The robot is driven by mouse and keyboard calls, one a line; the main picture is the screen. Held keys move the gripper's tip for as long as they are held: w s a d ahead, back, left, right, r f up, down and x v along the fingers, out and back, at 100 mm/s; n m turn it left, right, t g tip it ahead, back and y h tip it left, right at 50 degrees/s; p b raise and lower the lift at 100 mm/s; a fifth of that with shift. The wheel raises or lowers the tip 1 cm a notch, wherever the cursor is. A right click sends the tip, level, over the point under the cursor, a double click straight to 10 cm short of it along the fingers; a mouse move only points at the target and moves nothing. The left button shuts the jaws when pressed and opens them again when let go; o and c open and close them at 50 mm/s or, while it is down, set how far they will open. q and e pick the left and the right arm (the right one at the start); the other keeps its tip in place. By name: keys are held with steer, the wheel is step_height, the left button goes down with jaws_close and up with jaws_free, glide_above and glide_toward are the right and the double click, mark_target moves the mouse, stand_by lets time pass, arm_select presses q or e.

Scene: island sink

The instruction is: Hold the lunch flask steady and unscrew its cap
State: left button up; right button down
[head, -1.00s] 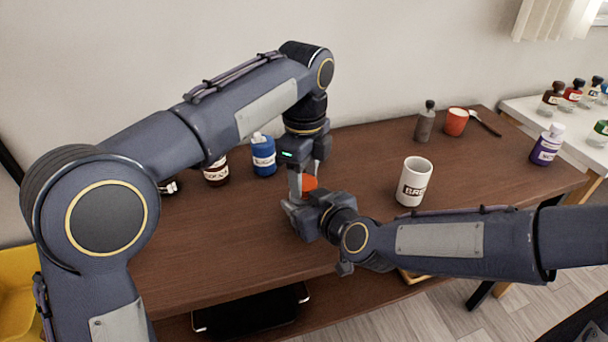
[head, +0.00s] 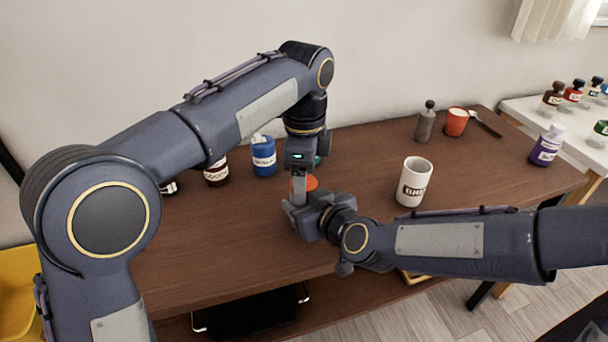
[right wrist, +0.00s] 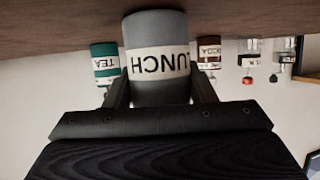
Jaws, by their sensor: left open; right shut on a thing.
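The lunch flask (right wrist: 158,60) is a grey cylinder with a white band. It shows upside down in the right wrist view, between the fingers of my right gripper (right wrist: 160,92), which is shut on its body. In the head view my right gripper (head: 304,212) mostly hides the flask low over the table. An orange-red cap (head: 312,183) shows just above it. My left gripper (head: 302,186) points down from above, open, with one finger in front of the cap. Its other finger is hidden, and I cannot tell whether either touches the cap.
A green tea canister (right wrist: 105,64) and a brown jar (right wrist: 208,53) stand beyond the flask. In the head view a blue bottle (head: 263,156) stands left of my left gripper and a white mug (head: 414,182) to the right. The wooden table (head: 220,240) is clear at front left.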

arm_select(q)
step_height(320, 180, up, 4)
steer(key=shift+r, duration=0.3)
steer(key=shift+c, duration=0.4)
step_height(320, 180, up, 2)
steer(key=m, duration=0.5)
steer(key=shift+r+m, duration=0.15)
steer(key=shift+m, duration=0.15)
steer(key=shift+r+m, duration=0.4)
steer(key=shift+m, duration=0.6)
steer(key=shift+f, duration=0.1)
steer(key=shift+m, duration=0.3)
step_height(320, 180, down, 8)
steer(key=shift+r, duration=0.2)
